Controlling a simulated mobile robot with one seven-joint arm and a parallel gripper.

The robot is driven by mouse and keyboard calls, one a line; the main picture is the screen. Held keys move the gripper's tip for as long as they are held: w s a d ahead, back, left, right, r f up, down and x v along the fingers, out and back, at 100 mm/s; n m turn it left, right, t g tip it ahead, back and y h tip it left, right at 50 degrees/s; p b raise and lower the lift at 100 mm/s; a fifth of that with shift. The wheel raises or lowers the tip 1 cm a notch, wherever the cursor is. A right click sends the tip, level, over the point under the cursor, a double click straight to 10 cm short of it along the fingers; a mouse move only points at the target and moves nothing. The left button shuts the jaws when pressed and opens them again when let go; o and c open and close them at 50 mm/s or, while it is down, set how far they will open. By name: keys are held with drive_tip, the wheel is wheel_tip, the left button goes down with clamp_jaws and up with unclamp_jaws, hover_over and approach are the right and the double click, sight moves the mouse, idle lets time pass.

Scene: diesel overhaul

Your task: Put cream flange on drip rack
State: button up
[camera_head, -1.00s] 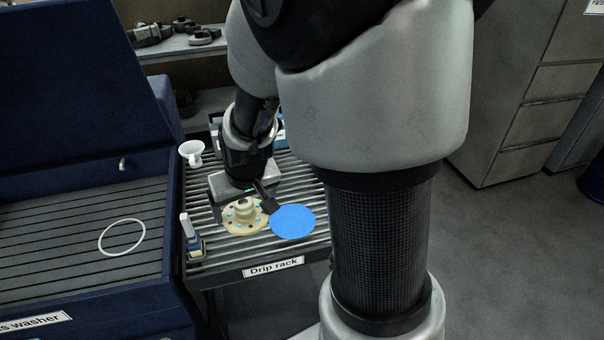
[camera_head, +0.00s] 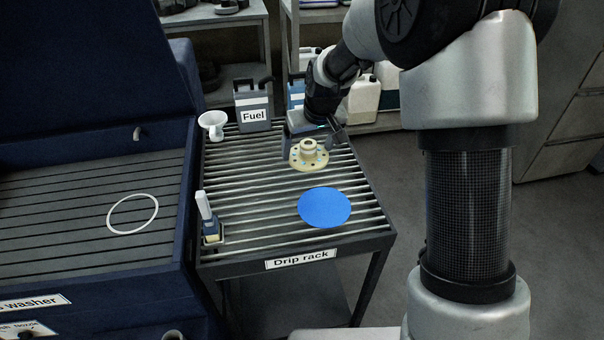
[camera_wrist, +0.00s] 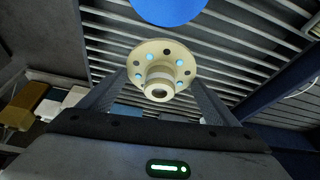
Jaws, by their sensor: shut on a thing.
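The cream flange (camera_head: 309,160) is a round plate with a raised hub and several holes around its rim. My gripper (camera_head: 313,143) is shut on it, with the flange upright, hub up, over the back right slats of the drip rack (camera_head: 265,238). I cannot tell whether the flange touches the slats. In the wrist view the flange (camera_wrist: 160,52) sits between the two fingers of my gripper (camera_wrist: 160,82). A flat blue disc (camera_head: 324,207) lies on the rack in front of the flange; it also shows in the wrist view (camera_wrist: 168,8).
A white funnel (camera_head: 213,124) and a grey fuel can (camera_head: 252,108) stand at the rack's back left. The parts washer (camera_head: 60,215), with a white ring (camera_head: 133,214), adjoins on the left.

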drive_tip(key=shift+f, duration=4)
drive_tip(key=o, duration=1.5)
drive_tip(key=shift+d+b, duration=0.1)
drive_tip(key=shift+b, duration=0.2)
